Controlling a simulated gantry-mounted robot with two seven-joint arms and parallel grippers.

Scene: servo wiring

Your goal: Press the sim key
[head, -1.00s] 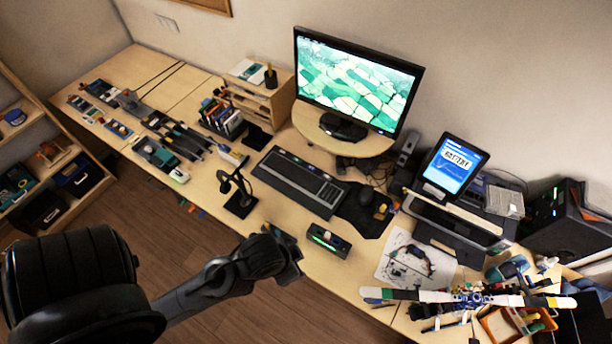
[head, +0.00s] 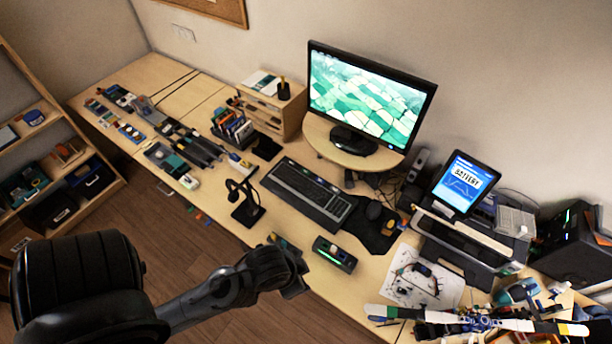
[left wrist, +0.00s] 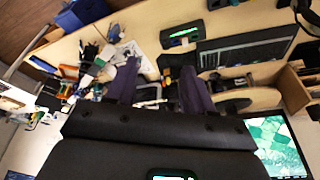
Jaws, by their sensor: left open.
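I cannot make out a key marked sim. A black keyboard (head: 305,190) lies on the desk in front of the monitor; its key labels are too small to read. A small dark box with a green lit strip (head: 334,254) sits near the front edge; it also shows in the left wrist view (left wrist: 182,36). My left gripper (head: 296,284) is beyond the desk's front edge in the head view, lower left of the box and apart from it. In the left wrist view its two fingers (left wrist: 158,85) are spread with nothing between them. My right gripper is not seen.
A monitor (head: 367,97) stands behind the keyboard. A tablet reading BATTERY (head: 464,184) and a white-bladed propeller (head: 420,315) are at right. The front left desk holds several tools.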

